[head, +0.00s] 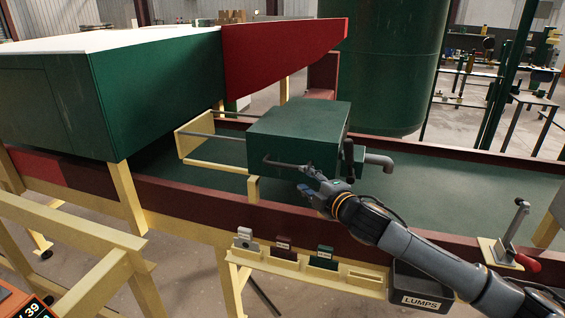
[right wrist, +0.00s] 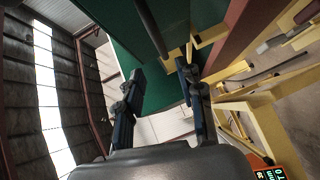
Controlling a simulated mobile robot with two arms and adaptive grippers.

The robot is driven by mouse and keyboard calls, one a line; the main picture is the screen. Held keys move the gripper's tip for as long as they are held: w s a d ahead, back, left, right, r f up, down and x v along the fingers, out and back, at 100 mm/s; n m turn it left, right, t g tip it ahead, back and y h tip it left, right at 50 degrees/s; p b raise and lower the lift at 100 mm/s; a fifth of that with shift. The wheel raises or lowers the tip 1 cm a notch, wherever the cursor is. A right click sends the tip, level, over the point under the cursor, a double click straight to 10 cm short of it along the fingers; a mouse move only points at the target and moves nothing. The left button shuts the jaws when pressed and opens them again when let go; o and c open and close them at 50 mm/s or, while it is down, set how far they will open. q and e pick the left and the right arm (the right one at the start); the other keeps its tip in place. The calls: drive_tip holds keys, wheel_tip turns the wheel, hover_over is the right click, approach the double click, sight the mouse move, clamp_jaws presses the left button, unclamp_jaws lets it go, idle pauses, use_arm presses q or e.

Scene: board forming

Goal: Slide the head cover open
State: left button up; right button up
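The head cover, a dark green box (head: 298,132), sits on rails over the long trough. A grey bar handle (head: 284,163) runs along its near face. My right gripper (head: 309,180) is close to the right end of this handle, in front of the cover. In the right wrist view its two fingers (right wrist: 163,75) stand apart, and green surfaces and a dark bar (right wrist: 150,25) show beyond them. I see nothing clearly held between the fingers; whether one touches the handle I cannot tell. My left gripper is not in view.
Cream rails and a frame (head: 198,137) extend left of the cover. The trough's dark red side wall (head: 190,204) runs below. A shelf with small labelled blocks (head: 282,245) and a black LUMPS bin (head: 422,284) lie in front.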

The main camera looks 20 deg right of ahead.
sight(287, 168)
drive_tip(key=p+x, duration=0.2)
drive_tip(key=x, duration=0.8)
drive_tip(key=shift+d, duration=0.1)
drive_tip(key=shift+x, duration=0.8)
clamp_jaws()
